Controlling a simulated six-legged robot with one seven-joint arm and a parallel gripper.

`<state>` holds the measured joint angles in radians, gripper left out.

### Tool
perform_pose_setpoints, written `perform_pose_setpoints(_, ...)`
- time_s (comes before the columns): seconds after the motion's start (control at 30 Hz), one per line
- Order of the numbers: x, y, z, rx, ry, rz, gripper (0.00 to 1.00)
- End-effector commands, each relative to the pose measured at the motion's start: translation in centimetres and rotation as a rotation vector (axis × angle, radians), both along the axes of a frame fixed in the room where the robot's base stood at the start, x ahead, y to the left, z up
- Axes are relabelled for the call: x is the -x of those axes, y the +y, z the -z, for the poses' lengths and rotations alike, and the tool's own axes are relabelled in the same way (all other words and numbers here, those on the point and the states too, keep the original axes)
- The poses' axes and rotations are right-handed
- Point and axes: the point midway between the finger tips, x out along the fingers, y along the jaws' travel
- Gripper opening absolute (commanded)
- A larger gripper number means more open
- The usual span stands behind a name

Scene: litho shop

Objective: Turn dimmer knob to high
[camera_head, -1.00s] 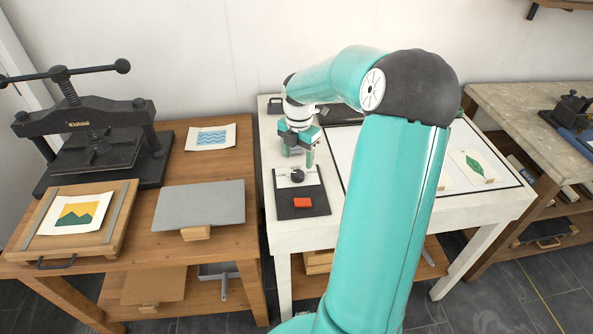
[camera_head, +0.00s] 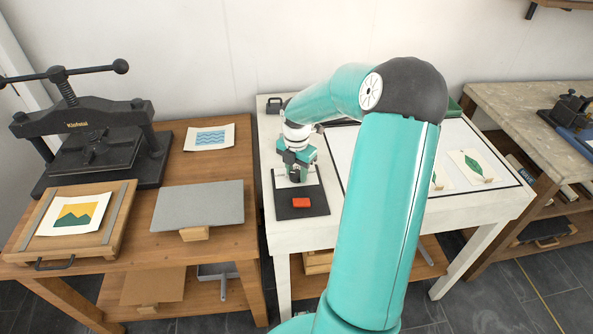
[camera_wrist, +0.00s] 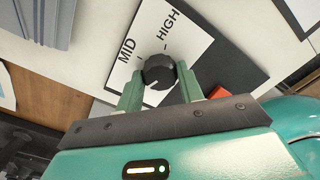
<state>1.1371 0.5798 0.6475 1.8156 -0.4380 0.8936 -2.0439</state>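The black dimmer knob (camera_wrist: 159,71) sits on a white label plate (camera_wrist: 172,22) printed MID and HIGH. A pale mark on the knob points toward the lower left in the wrist view, away from both words. My gripper (camera_wrist: 159,76) has one green finger on each side of the knob, with narrow gaps showing, so it looks open around it. Whether either finger touches is unclear. In the head view my gripper (camera_head: 294,176) is down over the dimmer box (camera_head: 313,206) and hides the knob.
A red switch (camera_head: 301,202) is on the front of the dimmer box. The box stands on the white table (camera_head: 268,198), left of a light panel with leaf prints (camera_head: 470,166). A wooden table with a press (camera_head: 85,130) stands to the left.

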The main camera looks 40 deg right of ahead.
Motion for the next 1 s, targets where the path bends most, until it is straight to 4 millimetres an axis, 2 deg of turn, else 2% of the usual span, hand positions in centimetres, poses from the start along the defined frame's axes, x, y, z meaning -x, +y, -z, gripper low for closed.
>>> perform_pose_setpoints(0.27, 0.0, 0.0, 0.0, 0.0, 0.0, 0.028, 0.15)
perform_pose_setpoints(0.47, -0.01, 0.02, 0.01, 0.0, 0.001, 0.114, 0.15)
perform_pose_setpoints(1.0, -0.05, 0.08, -0.03, 0.001, 0.001, 0.583, 0.15)
